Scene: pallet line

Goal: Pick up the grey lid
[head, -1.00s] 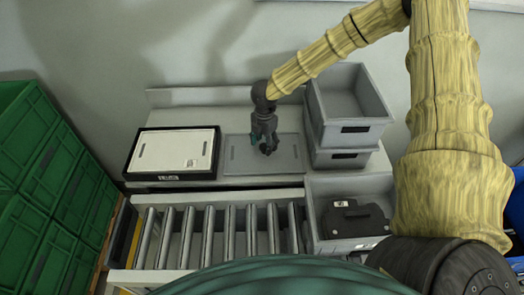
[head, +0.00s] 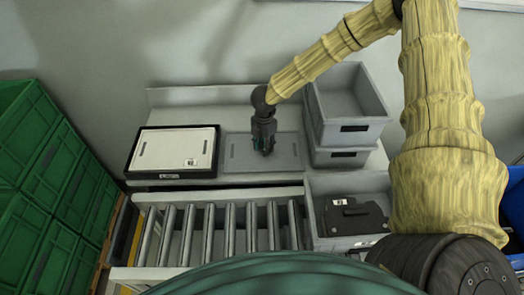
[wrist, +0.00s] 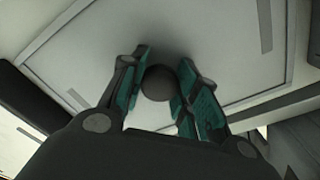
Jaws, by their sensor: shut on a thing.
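The grey lid (head: 240,165) is a flat plate with a slot near each side, lying on the bench in the middle of the head view. In the wrist view the lid (wrist: 215,70) fills most of the picture, with a dark round knob (wrist: 158,84) near its middle. My gripper (head: 264,152) points down over the lid. In the wrist view my gripper (wrist: 160,90) has its teal-padded fingers shut on the knob, one on each side. I see no clear gap under the lid.
A black-rimmed crate with a white lid (head: 175,147) stands left of the grey lid. Stacked grey crates (head: 345,108) stand close on the right. A roller conveyor (head: 220,230) runs in front, with a grey crate (head: 380,240) holding a dark part at its right. Green crates (head: 30,150) are far left.

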